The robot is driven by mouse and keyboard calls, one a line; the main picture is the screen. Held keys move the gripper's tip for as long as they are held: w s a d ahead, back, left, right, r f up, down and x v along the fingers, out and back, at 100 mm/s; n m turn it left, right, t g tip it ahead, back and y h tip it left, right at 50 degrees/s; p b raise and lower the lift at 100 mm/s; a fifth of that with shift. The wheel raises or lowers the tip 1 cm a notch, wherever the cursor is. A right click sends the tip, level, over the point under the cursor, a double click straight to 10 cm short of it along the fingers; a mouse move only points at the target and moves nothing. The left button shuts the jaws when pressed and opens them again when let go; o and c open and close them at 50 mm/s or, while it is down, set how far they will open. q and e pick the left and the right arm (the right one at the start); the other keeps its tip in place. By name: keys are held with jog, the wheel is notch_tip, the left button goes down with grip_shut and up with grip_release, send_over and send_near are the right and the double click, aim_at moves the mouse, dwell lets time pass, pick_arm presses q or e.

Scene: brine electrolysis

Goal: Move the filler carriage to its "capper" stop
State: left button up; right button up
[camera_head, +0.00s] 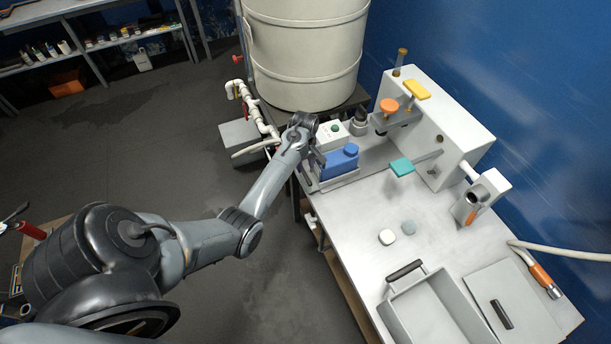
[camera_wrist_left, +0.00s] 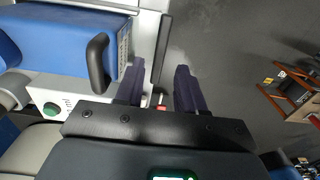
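A blue container (camera_head: 338,164) with a blue cap sits on a low grey carriage (camera_head: 338,181) at the left end of the bench. It also shows in the wrist view (camera_wrist_left: 60,38), with a dark loop handle (camera_wrist_left: 98,62) beside it. My left gripper (camera_head: 316,158) is at the container's left side, at the bench edge. In the wrist view its two dark fingers (camera_wrist_left: 160,72) are apart. A thin dark upright bar (camera_wrist_left: 162,45) shows between them, with a gap to the right finger. I cannot tell whether the bar touches the left finger. My right gripper is out of view.
A white box with a green button (camera_head: 331,134) stands behind the container. A white machine (camera_head: 440,125) with orange and yellow knobs stands at the back, with a teal plate (camera_head: 402,167). A grey bin (camera_head: 435,312) is in front. The middle bench (camera_head: 360,215) is mostly clear.

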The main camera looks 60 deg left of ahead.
aim_at(305, 174)
pick_arm(q)
notch_tip(305, 174, down, 6)
jog(key=shift+f+b, duration=0.25)
jog(key=shift+b, duration=0.25)
grip_shut()
